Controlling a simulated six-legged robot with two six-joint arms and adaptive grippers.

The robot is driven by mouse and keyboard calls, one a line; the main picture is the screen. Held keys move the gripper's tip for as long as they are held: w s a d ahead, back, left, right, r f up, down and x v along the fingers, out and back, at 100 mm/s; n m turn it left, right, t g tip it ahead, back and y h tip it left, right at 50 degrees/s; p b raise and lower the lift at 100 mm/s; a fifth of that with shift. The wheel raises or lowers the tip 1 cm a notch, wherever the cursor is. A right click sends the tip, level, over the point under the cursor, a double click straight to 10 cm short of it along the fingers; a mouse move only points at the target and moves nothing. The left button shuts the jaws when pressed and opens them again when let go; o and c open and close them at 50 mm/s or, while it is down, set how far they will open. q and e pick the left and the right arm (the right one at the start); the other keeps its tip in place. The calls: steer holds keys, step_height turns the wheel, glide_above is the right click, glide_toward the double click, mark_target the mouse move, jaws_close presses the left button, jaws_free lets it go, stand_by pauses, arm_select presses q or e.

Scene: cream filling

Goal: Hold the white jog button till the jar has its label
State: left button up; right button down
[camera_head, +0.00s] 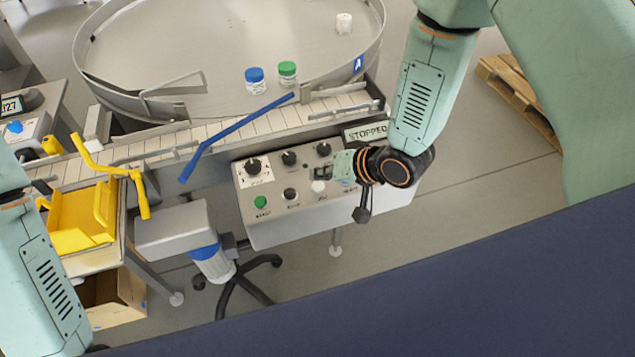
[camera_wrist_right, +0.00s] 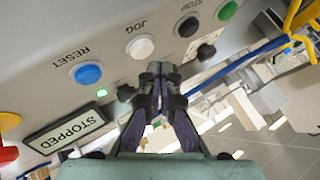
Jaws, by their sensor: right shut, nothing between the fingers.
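The white jog button (camera_head: 319,187) is on the sloped grey control panel (camera_head: 290,225). It also shows in the right wrist view (camera_wrist_right: 140,46), under the word JOG. My right gripper (camera_head: 318,172) is shut and empty over the panel. In the right wrist view its fingertips (camera_wrist_right: 154,68) are close to the button but not over its face; I see no contact. A blue-capped jar (camera_head: 255,81) and a green-capped jar (camera_head: 287,74) stand by the conveyor; their labels are too small to make out. My left gripper is out of view.
The display (camera_head: 366,133) reads STOPPED. A blue guide rod (camera_head: 236,128) crosses the conveyor (camera_head: 225,128). A white object (camera_head: 344,23) stands on the round table (camera_head: 205,40).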

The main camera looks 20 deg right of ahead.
steer(key=shift+d, duration=0.15)
steer(key=shift+f, duration=0.1)
stand_by(0.4)
steer(key=shift+f, duration=0.35)
stand_by(0.3)
